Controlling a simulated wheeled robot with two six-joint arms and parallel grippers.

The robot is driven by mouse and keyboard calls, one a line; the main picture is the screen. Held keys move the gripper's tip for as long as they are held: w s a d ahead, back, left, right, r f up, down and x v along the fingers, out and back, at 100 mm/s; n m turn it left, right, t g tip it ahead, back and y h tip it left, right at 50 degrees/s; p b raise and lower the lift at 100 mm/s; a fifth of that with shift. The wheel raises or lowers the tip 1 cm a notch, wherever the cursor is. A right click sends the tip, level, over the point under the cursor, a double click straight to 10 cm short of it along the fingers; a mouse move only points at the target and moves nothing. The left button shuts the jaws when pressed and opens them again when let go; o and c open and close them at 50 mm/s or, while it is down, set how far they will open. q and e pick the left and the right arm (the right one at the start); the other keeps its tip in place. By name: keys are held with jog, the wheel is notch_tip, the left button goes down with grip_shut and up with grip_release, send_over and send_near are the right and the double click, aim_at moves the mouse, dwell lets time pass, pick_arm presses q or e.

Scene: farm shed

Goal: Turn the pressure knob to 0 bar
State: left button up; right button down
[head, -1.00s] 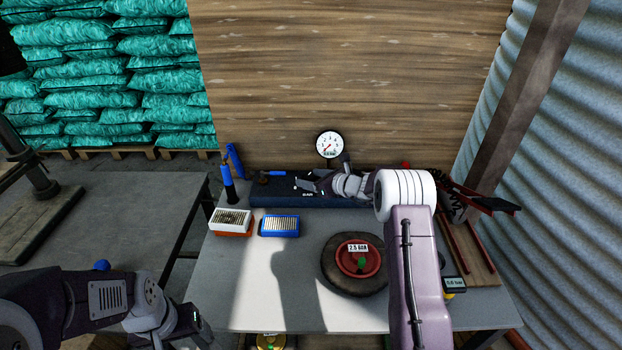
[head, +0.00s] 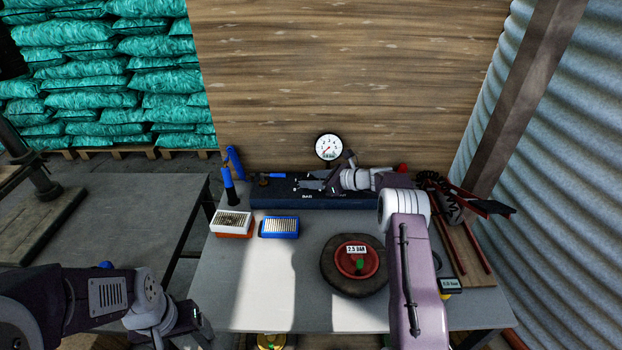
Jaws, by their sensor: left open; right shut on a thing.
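A long dark blue box (head: 312,202) marked "BAR" lies at the back of the workbench, with a scale on its top. My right gripper (head: 318,183) reaches to the box top from the right and is shut on the pressure knob, which its fingers and wrist hide. A round white pressure gauge (head: 329,147) with a red needle stands behind the box. The needle points to the lower left, near the low end. My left gripper (head: 200,328) is open and empty at the bottom left, by the bench's front edge.
A wheel (head: 335,279) with a red hub and "2.5 BAR" label lies on the bench (head: 230,292). A small display (head: 451,284) stands at right.

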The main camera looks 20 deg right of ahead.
jog(key=shift+w+r+n+g+y+b, duration=0.1)
jog(key=shift+n+g+y+b, duration=0.3)
jog(key=shift+n+g+b, duration=0.25)
jog(key=c, duration=0.9)
grip_release()
jog(key=shift+o, duration=0.2)
jog(key=v, duration=0.9)
